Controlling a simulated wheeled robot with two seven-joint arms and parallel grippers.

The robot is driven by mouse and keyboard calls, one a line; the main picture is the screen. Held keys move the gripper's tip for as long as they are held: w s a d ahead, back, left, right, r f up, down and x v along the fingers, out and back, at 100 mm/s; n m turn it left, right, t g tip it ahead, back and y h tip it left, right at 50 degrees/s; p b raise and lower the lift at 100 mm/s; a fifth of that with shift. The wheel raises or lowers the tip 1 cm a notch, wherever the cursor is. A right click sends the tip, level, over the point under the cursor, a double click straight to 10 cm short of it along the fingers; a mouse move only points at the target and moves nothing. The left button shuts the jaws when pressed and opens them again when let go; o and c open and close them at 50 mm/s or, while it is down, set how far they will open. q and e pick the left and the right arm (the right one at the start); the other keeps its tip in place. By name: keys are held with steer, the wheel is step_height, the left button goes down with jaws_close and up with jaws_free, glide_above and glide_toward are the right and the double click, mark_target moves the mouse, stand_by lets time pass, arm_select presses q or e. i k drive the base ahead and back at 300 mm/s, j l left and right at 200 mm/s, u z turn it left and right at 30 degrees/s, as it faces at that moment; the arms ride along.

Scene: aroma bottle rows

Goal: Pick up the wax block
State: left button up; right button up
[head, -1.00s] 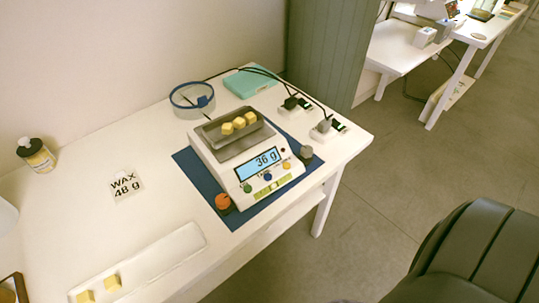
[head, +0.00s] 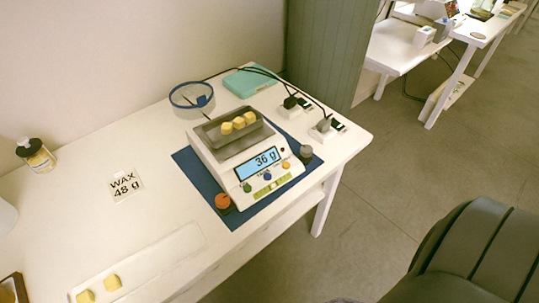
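Two yellow wax blocks lie on a long white tray (head: 165,254) at the front left of the table; one wax block (head: 112,282) is a little to the right of the other (head: 85,297). Three more wax blocks (head: 238,122) sit in a row in the grey pan on top of the white scale (head: 225,160). The scale display (head: 259,163) reads 36 g. A card (head: 125,186) on the table says WAX 48 g. Neither of my grippers is in view.
The scale stands on a blue mat (head: 188,160) with an orange knob (head: 222,201) and a grey knob (head: 306,152) beside it. A blue-rimmed round container (head: 191,95), teal box (head: 249,82), plugs with cables (head: 325,124) and a bottle (head: 36,154) stand farther back.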

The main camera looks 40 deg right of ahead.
mark_target(112, 284)
steer(key=l+u, duration=0.3)
steer(key=u, duration=0.15)
steer(key=l+u, duration=0.3)
steer(key=u, duration=0.2)
steer(key=k+l+u, duration=0.15)
steer(key=u, duration=0.3)
steer(key=k+l+u, duration=0.15)
steer(key=l+u, duration=0.15)
steer(key=u, duration=0.2)
